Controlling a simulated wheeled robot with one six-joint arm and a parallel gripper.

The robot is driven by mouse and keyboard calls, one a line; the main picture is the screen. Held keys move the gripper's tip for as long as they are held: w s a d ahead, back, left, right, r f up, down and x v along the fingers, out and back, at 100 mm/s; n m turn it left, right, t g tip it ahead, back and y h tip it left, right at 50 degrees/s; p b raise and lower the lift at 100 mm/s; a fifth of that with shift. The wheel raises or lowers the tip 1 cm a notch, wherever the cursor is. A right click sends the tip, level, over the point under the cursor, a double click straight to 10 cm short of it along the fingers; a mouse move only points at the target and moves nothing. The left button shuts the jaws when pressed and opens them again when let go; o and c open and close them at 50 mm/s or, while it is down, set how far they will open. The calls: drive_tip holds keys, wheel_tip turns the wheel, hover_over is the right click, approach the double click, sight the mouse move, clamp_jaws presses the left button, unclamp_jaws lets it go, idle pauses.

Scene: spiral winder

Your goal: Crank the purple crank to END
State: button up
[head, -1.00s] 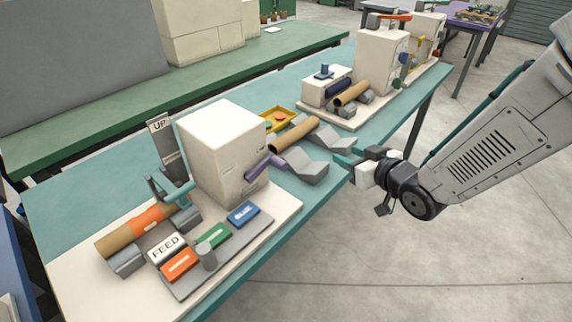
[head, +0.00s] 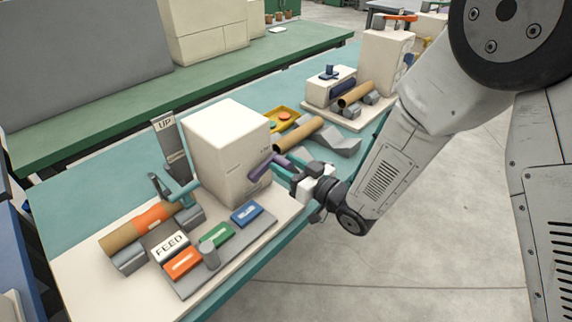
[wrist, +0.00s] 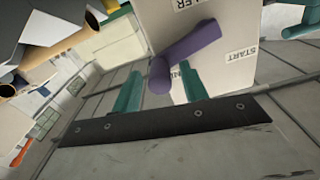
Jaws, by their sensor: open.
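The purple crank (head: 262,163) is on the front face of the cream box (head: 225,140). In the wrist view the crank (wrist: 190,52) is a purple bar with a rounded knob at its lower left end. A START label (wrist: 242,54) is to its right, and another label, partly hidden, lies below the crank behind a finger. My gripper (head: 289,170) is open beside the crank. In the wrist view its teal fingers (wrist: 161,92) stand apart with the knob between them in the picture. I cannot tell whether they touch it.
Orange, green and blue buttons (head: 247,215) and a FEED block (head: 170,246) sit on the board in front of the box. A brown tube (head: 298,134) and grey blocks (head: 333,144) lie behind. The floor at the right is clear.

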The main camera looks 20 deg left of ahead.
drive_tip(key=shift+a, duration=0.25)
drive_tip(key=shift+c, duration=0.3)
clamp_jaws()
drive_tip(key=shift+r+n, duration=0.3)
drive_tip(key=shift+n, duration=0.3)
drive_tip(key=shift+o, duration=0.3)
unclamp_jaws()
drive_tip(key=v, duration=0.7)
drive_tip(key=shift+s+d, duration=0.2)
drive_tip(key=shift+d, duration=0.15)
